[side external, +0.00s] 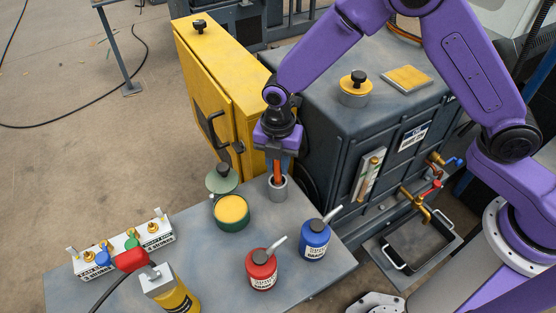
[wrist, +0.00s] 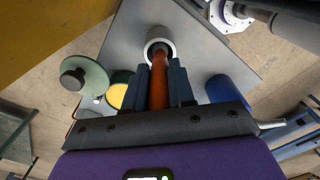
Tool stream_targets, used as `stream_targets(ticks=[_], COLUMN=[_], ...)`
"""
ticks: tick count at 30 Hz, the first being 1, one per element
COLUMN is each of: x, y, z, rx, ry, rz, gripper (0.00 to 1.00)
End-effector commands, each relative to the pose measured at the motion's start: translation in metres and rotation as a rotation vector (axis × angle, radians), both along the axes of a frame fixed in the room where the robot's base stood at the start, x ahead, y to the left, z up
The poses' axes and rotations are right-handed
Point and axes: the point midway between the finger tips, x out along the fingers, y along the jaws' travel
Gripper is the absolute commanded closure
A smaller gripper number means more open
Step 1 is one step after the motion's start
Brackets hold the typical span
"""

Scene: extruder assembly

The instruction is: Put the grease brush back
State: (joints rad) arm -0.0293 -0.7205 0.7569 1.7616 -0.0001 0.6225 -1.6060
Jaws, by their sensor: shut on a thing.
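The grease brush (side external: 277,172) has an orange-brown handle and points down. My gripper (side external: 279,160) is shut on its handle, which also shows between the fingers in the wrist view (wrist: 159,85). The brush's lower end is inside the mouth of a grey cylindrical holder (side external: 278,189) on the table; the holder shows in the wrist view too (wrist: 159,36). The bristles are hidden in the holder, and I cannot tell whether they touch its bottom. An open green grease tin (side external: 231,221) with yellow grease stands left of the holder. Its round green lid (side external: 222,179) lies behind it.
A red oil can (side external: 262,277) and a blue oil can (side external: 314,246) stand on the grey table (side external: 210,275). A valve block (side external: 125,248) and yellow cylinder (side external: 180,300) are at left. The yellow cabinet (side external: 205,100) and dark machine (side external: 335,130) stand close behind.

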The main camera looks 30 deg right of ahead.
Motion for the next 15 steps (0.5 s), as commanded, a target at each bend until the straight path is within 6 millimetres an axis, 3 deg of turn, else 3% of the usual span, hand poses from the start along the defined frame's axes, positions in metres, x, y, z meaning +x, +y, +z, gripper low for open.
stream_targets(ticks=[2,3,4,15], x=[-0.0001,0.0001,0.0,0.0001], y=[0.0001,0.0001,0.0001,-0.0001], z=[-0.0022,-0.0017,-0.0016,-0.0014], rx=[-0.001,0.0,0.0,0.0], ry=[0.001,0.0,0.0,0.0], rz=[0.0,0.0,0.0,0.0], gripper=[1.0,0.63,0.53,0.51])
